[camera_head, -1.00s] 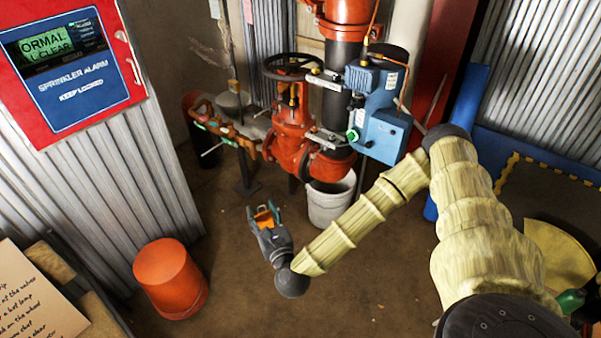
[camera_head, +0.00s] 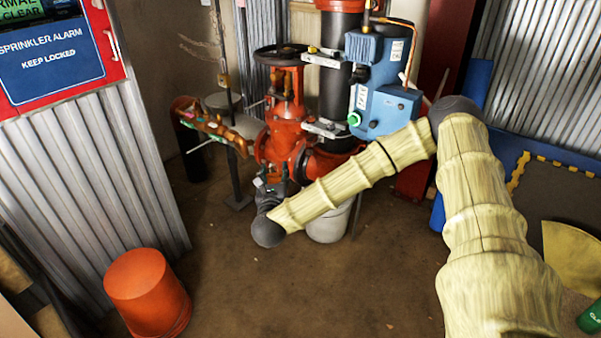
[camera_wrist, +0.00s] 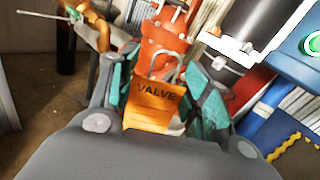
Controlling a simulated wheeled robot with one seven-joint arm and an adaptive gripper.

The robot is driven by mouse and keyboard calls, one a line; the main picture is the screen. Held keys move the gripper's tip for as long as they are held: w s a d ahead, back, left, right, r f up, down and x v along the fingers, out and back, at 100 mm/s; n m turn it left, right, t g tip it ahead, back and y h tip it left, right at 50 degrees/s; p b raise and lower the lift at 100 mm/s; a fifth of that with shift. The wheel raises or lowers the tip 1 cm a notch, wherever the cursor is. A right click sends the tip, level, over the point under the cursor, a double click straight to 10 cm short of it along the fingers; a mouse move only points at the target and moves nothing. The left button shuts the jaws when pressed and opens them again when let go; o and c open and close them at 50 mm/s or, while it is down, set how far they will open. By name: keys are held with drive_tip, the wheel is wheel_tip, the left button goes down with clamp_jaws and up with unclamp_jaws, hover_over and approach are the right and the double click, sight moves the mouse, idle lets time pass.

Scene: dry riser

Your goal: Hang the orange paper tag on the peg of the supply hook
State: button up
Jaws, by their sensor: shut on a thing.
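My gripper (camera_wrist: 165,105) is shut on the orange paper tag (camera_wrist: 155,103), which reads "VALVE" and sits between the teal finger pads in the wrist view. A pale wire loop (camera_wrist: 168,65) stands up from the tag's far end. In the head view my gripper (camera_head: 276,187) is in front of the lower part of the red valve (camera_head: 284,140); from this picture I cannot tell whether they touch. The tag cannot be made out there against the red metal. I cannot pick out the supply hook or its peg in either view.
A blue actuator box (camera_head: 385,105) is beside the dark riser pipe (camera_head: 336,85). An orange side pipe (camera_head: 208,122) is left of the valve. A white bucket (camera_head: 330,228) stands below. An orange bucket (camera_head: 147,292) is at front left. The middle floor is clear.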

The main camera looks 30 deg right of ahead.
drive_tip(key=w+d+m+g+h+b, duration=0.1)
drive_tip(key=w+d+g+h+b, duration=0.1)
drive_tip(key=d+b, duration=0.4)
drive_tip(key=w+d+f+m+g+h+b, duration=0.1)
drive_tip(key=w+d+m+g+h+b, duration=0.1)
drive_tip(key=d+b, duration=0.5)
drive_tip(key=shift+w+d+m+g+h, duration=0.3)
drive_tip(key=shift+w+d+h, duration=0.6)
drive_tip(key=shift+d, duration=2.1)
drive_tip(key=shift+w+f+y+b, duration=0.1)
drive_tip(key=shift+w+y+b, duration=0.2)
drive_tip(key=shift+b, duration=0.05)
drive_tip(key=o, duration=0.8)
drive_tip(key=shift+c, duration=0.2)
